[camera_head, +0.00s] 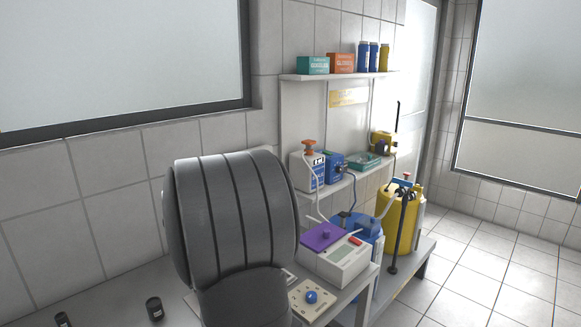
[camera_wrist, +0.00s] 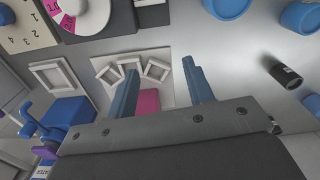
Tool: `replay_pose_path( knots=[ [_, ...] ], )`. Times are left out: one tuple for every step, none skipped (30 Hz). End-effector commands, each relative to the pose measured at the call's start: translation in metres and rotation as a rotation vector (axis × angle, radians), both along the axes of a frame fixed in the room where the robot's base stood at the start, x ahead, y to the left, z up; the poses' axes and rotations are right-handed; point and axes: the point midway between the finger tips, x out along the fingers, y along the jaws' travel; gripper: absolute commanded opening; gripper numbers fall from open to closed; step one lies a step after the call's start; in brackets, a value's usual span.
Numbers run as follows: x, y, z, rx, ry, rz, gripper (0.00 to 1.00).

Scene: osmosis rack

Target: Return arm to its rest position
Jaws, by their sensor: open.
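My gripper (camera_wrist: 162,82) shows in the wrist view with its two blue fingers apart and nothing between the tips. It is over a pale panel (camera_wrist: 183,62) with white square frames (camera_wrist: 109,73). A pink block (camera_wrist: 148,101) shows beyond the fingers, close to the left one. In the head view a large grey part of my arm fills the middle and hides some of the bench; the gripper does not show there.
The head view shows a white device with a purple lid (camera_head: 323,236), a board with a blue knob (camera_head: 311,297), a yellow container (camera_head: 396,215) and a shelf (camera_head: 340,75) with boxes and bottles. Black cylinders (camera_head: 154,309) stand at lower left. Open tiled floor (camera_head: 480,270) lies right.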

Motion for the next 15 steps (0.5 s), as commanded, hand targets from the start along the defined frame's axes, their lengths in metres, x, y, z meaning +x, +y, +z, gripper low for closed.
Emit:
replay_pose_path(
  knots=[
    [0.000, 0.007, -0.004, 0.000, 0.000, 0.003, 0.48],
    [0.000, 0.010, -0.006, -0.001, 0.001, 0.002, 0.48],
    [0.000, 0.014, -0.008, -0.001, 0.001, 0.001, 0.48],
    [0.000, 0.017, -0.009, 0.000, 0.000, 0.001, 0.48],
    [0.000, 0.019, -0.011, 0.000, 0.000, 0.001, 0.48],
    [0.000, 0.021, -0.012, 0.000, -0.001, 0.001, 0.48],
    [0.001, 0.023, -0.013, 0.000, -0.001, 0.000, 0.48],
    [0.001, 0.024, -0.013, 0.000, -0.001, 0.000, 0.48],
    [0.001, 0.025, -0.014, 0.001, -0.002, -0.001, 0.48],
    [0.001, 0.026, -0.014, 0.001, -0.002, -0.001, 0.48],
    [0.001, 0.026, -0.015, 0.001, -0.002, -0.001, 0.48],
    [0.001, 0.027, -0.015, 0.001, -0.002, -0.001, 0.48],
    [0.001, 0.027, -0.015, 0.001, -0.002, -0.001, 0.48],
    [0.001, 0.027, -0.015, 0.001, -0.002, -0.001, 0.48],
    [0.001, 0.027, -0.015, 0.001, -0.002, -0.001, 0.48]
  ],
)
